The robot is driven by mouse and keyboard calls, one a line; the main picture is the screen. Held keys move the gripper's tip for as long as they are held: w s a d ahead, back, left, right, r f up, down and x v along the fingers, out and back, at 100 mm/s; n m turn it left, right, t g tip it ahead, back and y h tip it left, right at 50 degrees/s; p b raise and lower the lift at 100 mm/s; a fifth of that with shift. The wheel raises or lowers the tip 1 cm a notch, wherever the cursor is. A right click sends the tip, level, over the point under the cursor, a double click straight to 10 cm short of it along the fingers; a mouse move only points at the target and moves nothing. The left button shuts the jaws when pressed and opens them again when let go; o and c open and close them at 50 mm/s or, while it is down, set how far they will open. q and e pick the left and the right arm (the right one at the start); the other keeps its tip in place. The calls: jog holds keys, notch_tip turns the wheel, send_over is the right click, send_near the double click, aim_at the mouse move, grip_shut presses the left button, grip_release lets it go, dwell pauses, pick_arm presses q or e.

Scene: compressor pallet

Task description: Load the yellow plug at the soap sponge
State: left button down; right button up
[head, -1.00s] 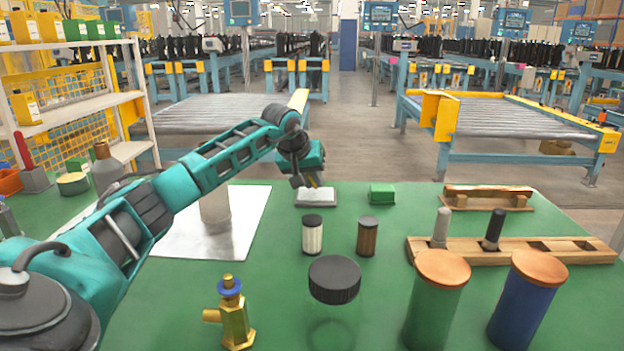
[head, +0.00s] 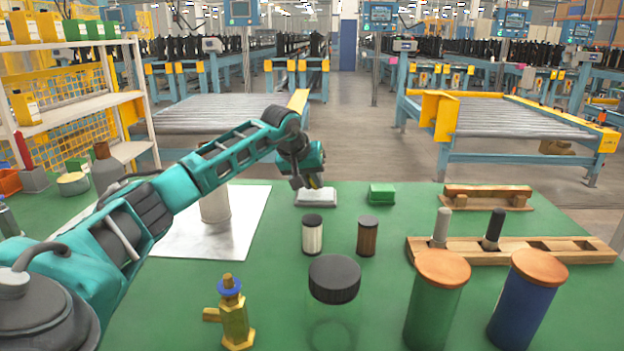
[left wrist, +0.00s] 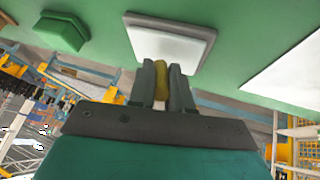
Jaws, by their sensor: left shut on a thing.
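My left gripper (head: 307,184) is shut on the yellow plug (left wrist: 161,80), which shows between its two fingers in the left wrist view. In the head view only a small bit of the plug (head: 315,181) shows, mostly hidden by the gripper. A pale slab with a white top (head: 316,197), possibly the soap sponge, lies on the green table just at the fingertips. In the left wrist view the plug's end overlaps the slab's edge (left wrist: 172,45); I cannot tell whether they touch. My right gripper is not in view.
A green block (head: 381,194) sits right of the slab. White (head: 312,236) and brown (head: 367,237) jars with dark lids stand nearer. A wooden rack (head: 575,250) holds pegs at right. A white sheet (head: 252,215) with a pale cylinder (head: 215,207) lies left.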

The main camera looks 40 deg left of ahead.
pick_arm(q)
jog(key=shift+f, duration=0.65)
dwell(0.8)
notch_tip(320, 180, up, 3)
jog(key=p, duration=0.2)
jog(key=shift+p, duration=0.35)
jog(key=shift+r+p, duration=0.6)
jog(key=shift+r, duration=0.05)
notch_tip(320, 180, up, 3)
jog(key=p, duration=0.3)
